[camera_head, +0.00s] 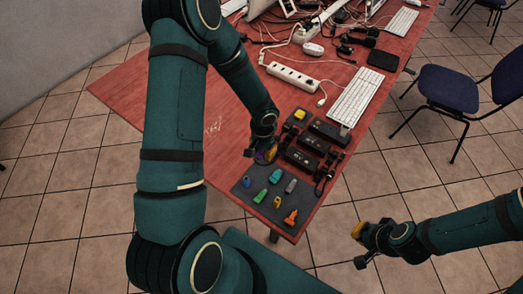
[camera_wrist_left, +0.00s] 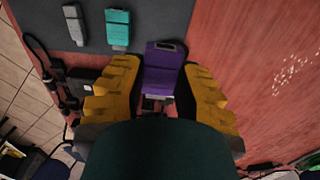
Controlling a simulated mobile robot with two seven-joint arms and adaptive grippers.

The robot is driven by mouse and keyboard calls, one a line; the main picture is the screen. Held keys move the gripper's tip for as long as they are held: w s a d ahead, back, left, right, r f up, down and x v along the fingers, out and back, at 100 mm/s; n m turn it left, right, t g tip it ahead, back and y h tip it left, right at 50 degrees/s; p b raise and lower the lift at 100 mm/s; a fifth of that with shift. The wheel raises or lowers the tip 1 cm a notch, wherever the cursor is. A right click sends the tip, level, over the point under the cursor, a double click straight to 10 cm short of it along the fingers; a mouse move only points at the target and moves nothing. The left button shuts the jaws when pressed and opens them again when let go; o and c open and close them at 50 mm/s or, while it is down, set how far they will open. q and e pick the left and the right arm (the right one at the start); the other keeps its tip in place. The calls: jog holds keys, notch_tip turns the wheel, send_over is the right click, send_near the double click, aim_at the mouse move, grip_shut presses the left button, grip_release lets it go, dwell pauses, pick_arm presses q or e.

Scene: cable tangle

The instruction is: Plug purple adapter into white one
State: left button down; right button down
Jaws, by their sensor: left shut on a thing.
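My left gripper (camera_head: 265,152) is shut on the purple adapter (camera_wrist_left: 162,70), which sits between its yellow fingers in the left wrist view. In the head view the purple adapter (camera_head: 262,157) is partly hidden by the fingers, at the mat's far left edge. A light grey-white adapter (camera_head: 291,186) lies on the dark mat (camera_head: 258,206), apart from the purple one; it also shows at the top left of the left wrist view (camera_wrist_left: 75,22). My right gripper (camera_head: 359,247) is open and empty, off the table at the lower right.
A teal adapter (camera_head: 275,176) lies between the purple and grey-white ones. Blue, green, yellow and orange adapters (camera_head: 291,216) lie nearby on the mat. Black boxes and cables (camera_head: 302,154), a white power strip (camera_head: 293,75) and a keyboard (camera_head: 355,97) lie beyond. The table's left side is clear.

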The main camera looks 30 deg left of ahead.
pick_arm(q)
jog(key=w+d+n, duration=0.1)
jog(key=w+d, duration=0.1)
jog(key=w+d+f+n+g+b, duration=0.1)
jog(key=d+n, duration=0.1)
jog(key=d, duration=0.1)
jog(key=w+d+f+n+g+b, duration=0.1)
jog(key=w+d, duration=0.1)
jog(key=shift+w+d+f+n+h, duration=0.2)
jog(key=shift+w+n+h, duration=0.1)
jog(key=w+d+n+h+b, duration=0.1)
jog(key=w+d+n+h, duration=0.1)
jog(key=w+d+n, duration=0.1)
jog(key=w+d+n+g+h+b, duration=0.1)
jog(key=w+d+n+b, duration=0.1)
jog(key=w+d+n, duration=0.1)
jog(key=shift+d+n+h, duration=0.4)
jog(key=shift+d, duration=0.05)
jog(key=w+d+r+n+t+y+b, duration=0.1)
jog(key=w+d+r+n+t+b, duration=0.1)
jog(key=w+n+t, duration=0.5)
jog(key=w+d+r+n+t+y+b, duration=0.2)
jog(key=w+r+n+t+b, duration=0.3)
jog(key=n+t, duration=0.9)
jog(key=w+d+n+b, duration=0.1)
jog(key=w+n+b, duration=0.1)
jog(key=w+n, duration=0.1)
jog(key=shift+r+n, duration=0.25)
jog(key=shift+n, duration=0.25)
